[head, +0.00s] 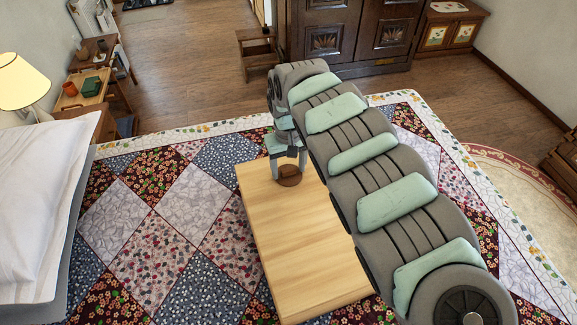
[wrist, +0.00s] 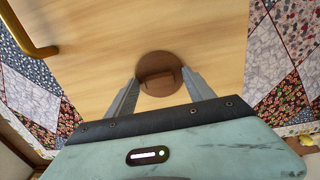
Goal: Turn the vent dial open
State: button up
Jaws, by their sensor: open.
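The vent dial is a round brown wooden knob (head: 289,176) with a raised grip bar, on the far end of a light wooden panel (head: 305,240). In the wrist view the dial (wrist: 159,72) lies just ahead of my gripper, with its bar running roughly left to right. My gripper (wrist: 159,84) is open, with one finger on each side of the dial. In the head view my gripper (head: 289,160) comes down over the dial from above. I cannot tell whether the fingers touch it.
A brass handle (wrist: 36,42) is on the panel at upper left in the wrist view. The panel lies over a patchwork quilt (head: 165,215). A white pillow (head: 35,210) and a lamp (head: 22,82) are at left. A dark armoire (head: 350,35) and a small stool (head: 257,52) stand behind.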

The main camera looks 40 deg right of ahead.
jog(key=shift+c, duration=0.5)
grip_shut()
jog(key=shift+n+p, duration=0.3)
jog(key=shift+n, duration=0.1)
jog(key=n+p, duration=0.2)
jog(key=n, duration=0.1)
jog(key=shift+r+n, duration=0.1)
jog(key=shift+n, duration=0.3)
jog(key=n+p, duration=0.2)
jog(key=n, duration=0.2)
jog(key=shift+n, duration=0.3)
jog(key=n+p, duration=0.1)
jog(key=n, duration=0.3)
jog(key=shift+p, duration=0.4)
jog(key=n, duration=0.4)
jog(key=shift+n+p, duration=0.3)
jog(key=shift+p, duration=0.05)
